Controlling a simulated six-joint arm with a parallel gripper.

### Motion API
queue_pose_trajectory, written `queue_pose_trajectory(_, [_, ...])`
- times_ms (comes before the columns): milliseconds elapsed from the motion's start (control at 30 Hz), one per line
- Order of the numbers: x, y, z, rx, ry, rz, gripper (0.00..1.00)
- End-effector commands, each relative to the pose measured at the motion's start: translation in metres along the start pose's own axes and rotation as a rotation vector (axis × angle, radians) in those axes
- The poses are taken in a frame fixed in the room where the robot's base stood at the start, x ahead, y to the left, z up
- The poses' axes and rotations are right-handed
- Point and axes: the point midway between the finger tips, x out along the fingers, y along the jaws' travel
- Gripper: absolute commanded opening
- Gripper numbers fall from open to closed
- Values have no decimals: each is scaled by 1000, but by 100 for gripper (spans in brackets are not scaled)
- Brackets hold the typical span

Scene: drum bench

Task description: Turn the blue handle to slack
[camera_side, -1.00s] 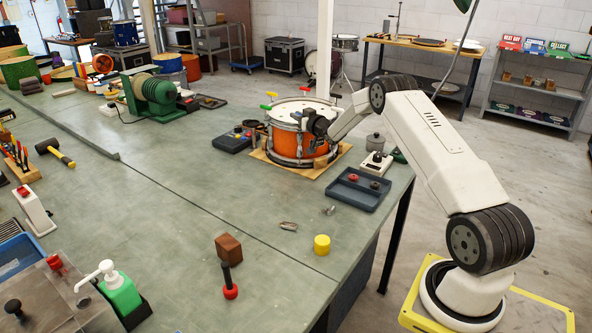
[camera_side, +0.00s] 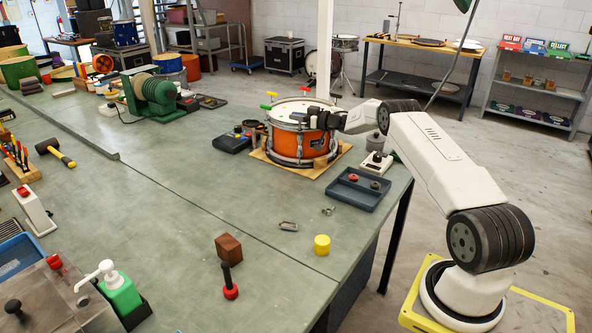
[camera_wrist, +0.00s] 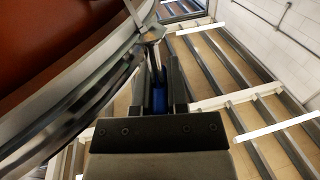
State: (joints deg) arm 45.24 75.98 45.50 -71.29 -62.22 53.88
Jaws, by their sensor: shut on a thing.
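An orange drum (camera_side: 290,143) with a metal hoop and lugs sits upright on a wooden board (camera_side: 318,172). Its orange shell (camera_wrist: 45,40) fills the left of the wrist view. My gripper (camera_side: 300,118) is at the drum's upper rim, on the near right side. In the wrist view my gripper (camera_wrist: 160,75) has its dark fingers shut around the blue handle (camera_wrist: 159,98), which shows as a narrow blue strip between them. A metal rod (camera_wrist: 151,35) runs beyond it beside the hoop. The blue handle is hidden in the side view.
Green (camera_side: 266,107), yellow (camera_side: 272,94) and red (camera_side: 305,88) handles stand around the drum's rim. A grey tray (camera_side: 345,196) lies in front, and a white device (camera_side: 376,164) stands right of the drum.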

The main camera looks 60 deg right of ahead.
Motion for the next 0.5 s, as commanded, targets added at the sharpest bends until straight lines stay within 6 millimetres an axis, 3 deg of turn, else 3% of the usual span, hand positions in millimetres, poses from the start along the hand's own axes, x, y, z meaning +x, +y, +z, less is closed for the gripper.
queue_pose_trajectory(500, [0,-1,-1,1,3,-91,0])
